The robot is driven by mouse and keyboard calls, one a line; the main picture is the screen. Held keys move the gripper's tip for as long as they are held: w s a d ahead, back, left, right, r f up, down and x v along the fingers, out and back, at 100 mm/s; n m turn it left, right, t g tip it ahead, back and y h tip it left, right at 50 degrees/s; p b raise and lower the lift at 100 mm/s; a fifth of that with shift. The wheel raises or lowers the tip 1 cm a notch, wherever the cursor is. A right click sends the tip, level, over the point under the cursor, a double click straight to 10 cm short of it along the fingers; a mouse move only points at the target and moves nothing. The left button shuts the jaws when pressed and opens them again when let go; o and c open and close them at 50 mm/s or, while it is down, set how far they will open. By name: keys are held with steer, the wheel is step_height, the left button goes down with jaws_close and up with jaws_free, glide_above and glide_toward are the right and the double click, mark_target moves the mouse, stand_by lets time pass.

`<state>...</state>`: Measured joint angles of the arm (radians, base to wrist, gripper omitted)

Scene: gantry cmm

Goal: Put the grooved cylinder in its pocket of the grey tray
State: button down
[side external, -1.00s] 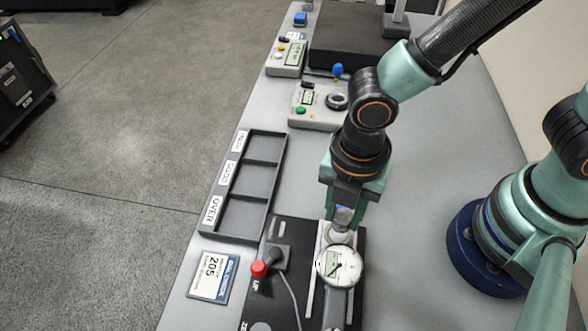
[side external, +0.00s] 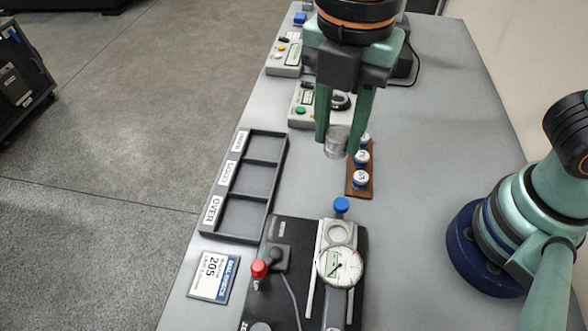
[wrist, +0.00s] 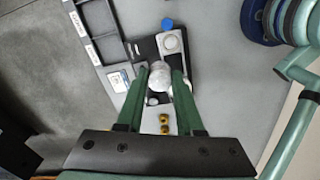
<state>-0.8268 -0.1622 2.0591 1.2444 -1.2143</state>
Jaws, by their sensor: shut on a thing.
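The silvery cylinder (side external: 337,142) is held between the fingertips of my gripper (side external: 338,128), clear of the table in the side view. It also shows in the wrist view (wrist: 160,78), between the two green fingers. Its groove is not clear at this size. The dark grey tray (side external: 263,213) lies to the left of my gripper and lower in the side view. It has three pockets in a row, labelled along the left edge; OVER is the nearest label. All three pockets look empty. In the wrist view, part of the tray (wrist: 92,50) shows at upper left.
A dial gauge (side external: 340,266) sits on a black base with a red-knobbed lever (side external: 259,269) and a blue knob (side external: 341,204). A display card (side external: 213,276) reads 205. A brown rack (side external: 360,193) with blue-and-white pieces stands behind the cylinder. Table right of it is clear.

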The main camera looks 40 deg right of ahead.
steer(key=w+a+f+m, duration=0.1)
steer(key=w+f+m, duration=0.3)
steer(key=w, duration=0.8)
steer(key=m, duration=0.1)
glide_above(264, 154)
step_height(264, 154, down, 10)
steer(key=shift+w+f, duration=0.1)
steer(key=shift+f, duration=3)
steer(key=shift+f, duration=0.95)
steer(key=shift+c, duration=2.3)
jaws_free()
